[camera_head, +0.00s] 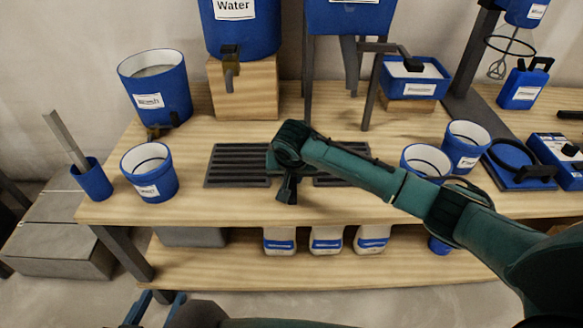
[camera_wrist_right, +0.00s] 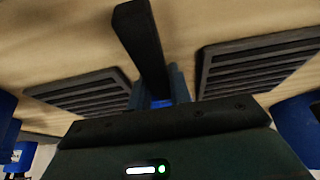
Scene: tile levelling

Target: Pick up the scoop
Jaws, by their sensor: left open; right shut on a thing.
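My right gripper (camera_wrist_right: 160,92) is shut on a dark bar-shaped handle, which I take to be the scoop (camera_wrist_right: 140,38). The handle stands out between the blue fingers in the right wrist view; I cannot make out a scoop bowl. In the head view the right arm reaches in from the right, and a dark piece (camera_head: 288,188) hangs below its wrist over the table, by the dark grates. The right fingertips are hidden there. My left gripper (camera_head: 155,310) is open and empty at the bottom left, low in front of the table.
A dark slotted grate (camera_head: 235,166) lies on the wooden table. Blue buckets (camera_head: 150,172) stand at left and right. A water dispenser (camera_head: 240,30) stands on a wooden block behind. White-and-blue bottles (camera_head: 326,240) are on the lower shelf.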

